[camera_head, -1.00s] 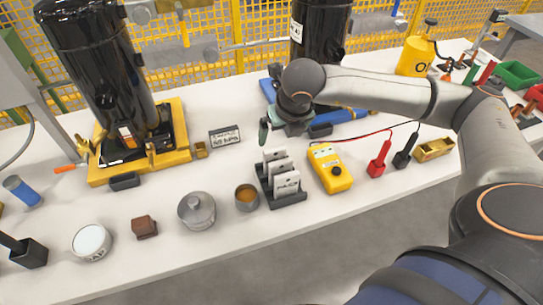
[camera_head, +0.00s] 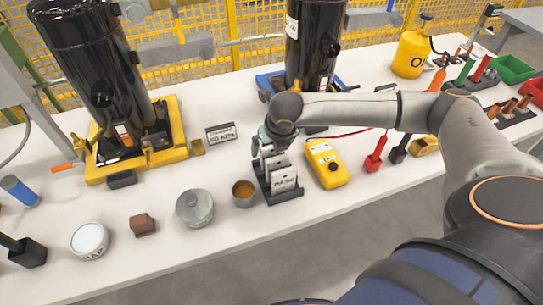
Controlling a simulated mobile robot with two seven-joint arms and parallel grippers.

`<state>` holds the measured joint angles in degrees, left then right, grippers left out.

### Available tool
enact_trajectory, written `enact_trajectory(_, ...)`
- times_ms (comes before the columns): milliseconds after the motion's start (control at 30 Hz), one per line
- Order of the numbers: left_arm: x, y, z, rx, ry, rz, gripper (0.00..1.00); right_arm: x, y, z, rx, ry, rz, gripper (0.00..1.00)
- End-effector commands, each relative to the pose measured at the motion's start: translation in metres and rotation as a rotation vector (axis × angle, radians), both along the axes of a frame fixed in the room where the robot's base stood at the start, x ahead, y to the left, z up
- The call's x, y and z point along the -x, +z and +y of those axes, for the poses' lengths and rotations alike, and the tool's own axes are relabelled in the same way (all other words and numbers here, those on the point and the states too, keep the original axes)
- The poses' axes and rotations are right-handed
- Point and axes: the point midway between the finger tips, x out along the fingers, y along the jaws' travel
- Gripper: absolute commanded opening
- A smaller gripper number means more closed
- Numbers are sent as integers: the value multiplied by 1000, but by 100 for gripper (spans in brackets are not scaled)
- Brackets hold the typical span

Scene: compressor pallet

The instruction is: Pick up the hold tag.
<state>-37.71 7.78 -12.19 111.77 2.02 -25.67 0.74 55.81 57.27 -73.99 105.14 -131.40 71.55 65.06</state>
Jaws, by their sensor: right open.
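Several white tags stand one behind another in a dark rack (camera_head: 283,200) near the middle of the table. The front tag (camera_head: 285,185) carries dark lettering too small to read surely. The tags behind it are partly covered, and I cannot tell which one is the hold tag. My right gripper (camera_head: 262,158) is open, at the back left of the rack, close over the rear tags. My wrist hides part of them, and I cannot tell if the fingers touch a tag. My left gripper is not in view.
A yellow meter (camera_head: 326,165) stands close right of the rack. A small sign (camera_head: 221,132) and a black compressor (camera_head: 312,45) are behind. The table's front strip is clear.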

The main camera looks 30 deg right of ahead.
Motion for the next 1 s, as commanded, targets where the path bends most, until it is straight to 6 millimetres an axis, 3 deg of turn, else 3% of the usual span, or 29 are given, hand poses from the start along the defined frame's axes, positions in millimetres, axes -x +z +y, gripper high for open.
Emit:
enact_trajectory(67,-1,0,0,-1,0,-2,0,0,0,0,0,0,0,93)
enact_trajectory(667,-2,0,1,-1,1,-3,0,0,0,0,0,0,1,26)
enact_trajectory(1000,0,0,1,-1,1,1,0,0,9,0,0,-1,-1,24)
